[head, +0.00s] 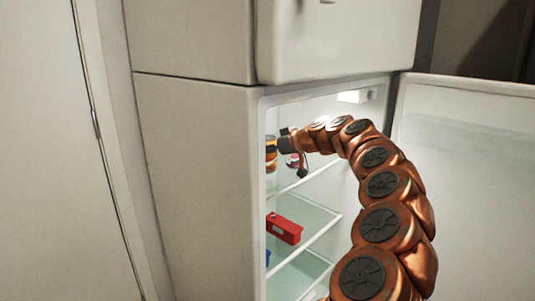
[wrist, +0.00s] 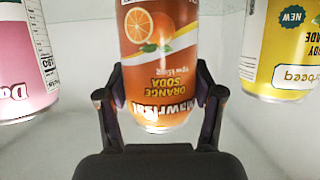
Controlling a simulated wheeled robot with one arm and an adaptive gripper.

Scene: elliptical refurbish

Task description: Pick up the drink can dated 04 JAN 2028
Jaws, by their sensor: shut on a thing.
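An orange soda can (wrist: 160,70) stands between the two fingers of my gripper (wrist: 160,97) in the wrist view. The fingers are shut on its sides near its lower end in the picture. Its print appears upside down, and no date shows on the visible side. In the head view my gripper (head: 284,144) reaches into the upper part of the open fridge, with an orange and yellow thing (head: 271,152) just beyond it. I cannot tell whether the held can touches the shelf.
A pink can (wrist: 28,70) is to the left and a yellow can (wrist: 282,50) to the right, both apart from my fingers. A red box (head: 284,229) lies on a lower glass shelf. The fridge side wall (head: 195,180) and open door (head: 465,180) flank my arm.

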